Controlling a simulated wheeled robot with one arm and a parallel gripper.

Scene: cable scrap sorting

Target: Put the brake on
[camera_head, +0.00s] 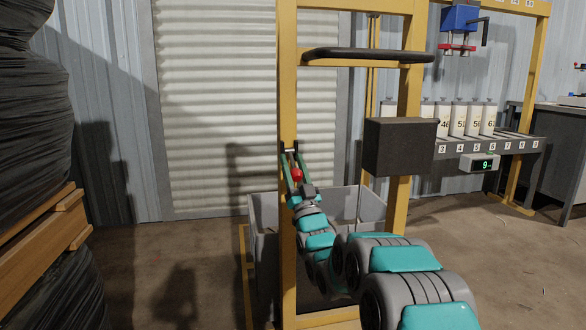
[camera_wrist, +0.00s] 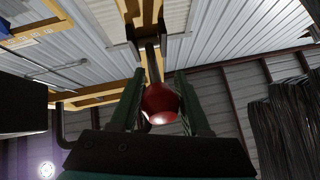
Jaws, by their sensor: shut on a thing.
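The brake lever's red ball knob (camera_head: 297,174) sits by the left yellow post of the wheeled-looking frame (camera_head: 288,90). My gripper (camera_head: 293,160) reaches up to it from below, its two green fingers on either side of the knob. In the wrist view the red knob (camera_wrist: 160,103) lies between the fingers (camera_wrist: 158,85), which are shut on it. A dark rod (camera_wrist: 152,62) runs from the knob up toward a slotted bracket on the yellow post. The lever's pivot is hard to make out.
A black handlebar (camera_head: 365,55) crosses the frame, with a dark box (camera_head: 400,147) on its right post. A grey bin (camera_head: 262,212) stands low behind my arm. Wrapped stacks (camera_head: 35,110) stand at left. A bench with numbered white containers (camera_head: 458,120) is at right. Floor right of my arm is clear.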

